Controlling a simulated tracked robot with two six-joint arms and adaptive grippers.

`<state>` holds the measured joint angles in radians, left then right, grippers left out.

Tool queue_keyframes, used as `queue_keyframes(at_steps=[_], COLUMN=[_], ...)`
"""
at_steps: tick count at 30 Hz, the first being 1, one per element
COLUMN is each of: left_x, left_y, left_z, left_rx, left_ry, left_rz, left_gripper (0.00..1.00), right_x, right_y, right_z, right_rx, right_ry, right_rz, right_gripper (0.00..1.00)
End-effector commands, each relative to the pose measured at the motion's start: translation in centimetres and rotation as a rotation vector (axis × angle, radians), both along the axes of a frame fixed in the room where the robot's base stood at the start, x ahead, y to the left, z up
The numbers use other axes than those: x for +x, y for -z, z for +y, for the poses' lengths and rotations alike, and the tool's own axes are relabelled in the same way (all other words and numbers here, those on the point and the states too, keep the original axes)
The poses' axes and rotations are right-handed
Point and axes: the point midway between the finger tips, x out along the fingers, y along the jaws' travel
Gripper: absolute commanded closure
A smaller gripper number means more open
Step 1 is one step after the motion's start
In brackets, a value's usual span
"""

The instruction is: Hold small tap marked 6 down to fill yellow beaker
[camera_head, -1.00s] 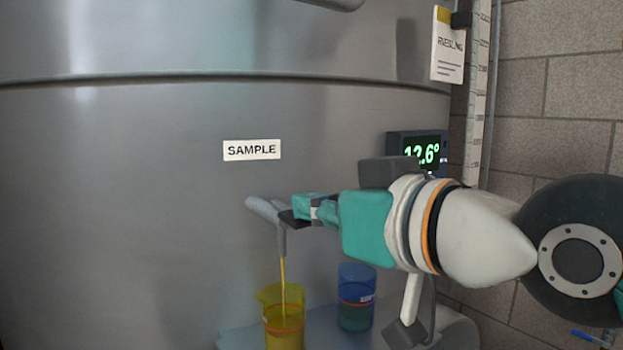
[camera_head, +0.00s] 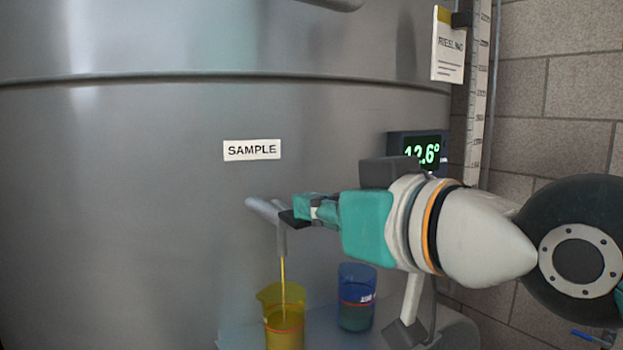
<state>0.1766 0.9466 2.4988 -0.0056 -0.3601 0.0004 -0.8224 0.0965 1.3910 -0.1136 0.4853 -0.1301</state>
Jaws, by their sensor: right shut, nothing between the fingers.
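A small grey metal tap (camera_head: 263,208) sticks out of the steel tank below a white label reading "SAMPLE" (camera_head: 252,150). No number 6 is visible on it. My right gripper (camera_head: 292,217) is shut and empty, with its dark fingertips at the tap's lever, seemingly touching it; the fingers partly hide the lever. A thin yellow stream (camera_head: 283,275) runs from the spout down into the yellow beaker (camera_head: 270,300). The beaker stands upright under the spout, has a red ring line and holds some liquid; its bottom is cut off by the frame. My left gripper is not in view.
A blue beaker (camera_head: 357,285) with a red line stands on the shelf (camera_head: 325,322), right of the yellow one and below my right arm. A green digital display (camera_head: 424,152) is behind the arm. A "RIESLING" card (camera_head: 449,45) hangs by a level scale (camera_head: 479,95).

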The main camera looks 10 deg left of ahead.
Motion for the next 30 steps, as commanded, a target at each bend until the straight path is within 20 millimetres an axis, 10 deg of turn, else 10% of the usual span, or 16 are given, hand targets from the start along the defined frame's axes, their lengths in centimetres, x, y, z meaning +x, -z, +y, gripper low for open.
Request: queue_keyframes(at_steps=[30], left_x=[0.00], left_y=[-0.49], left_z=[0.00], left_rx=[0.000], left_ry=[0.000], left_rz=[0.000], left_gripper=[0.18], right_x=[-0.01], right_y=[-0.35], right_z=[0.02], right_rx=[-0.004], right_ry=[-0.001], right_rz=[0.003], right_gripper=[1.00])
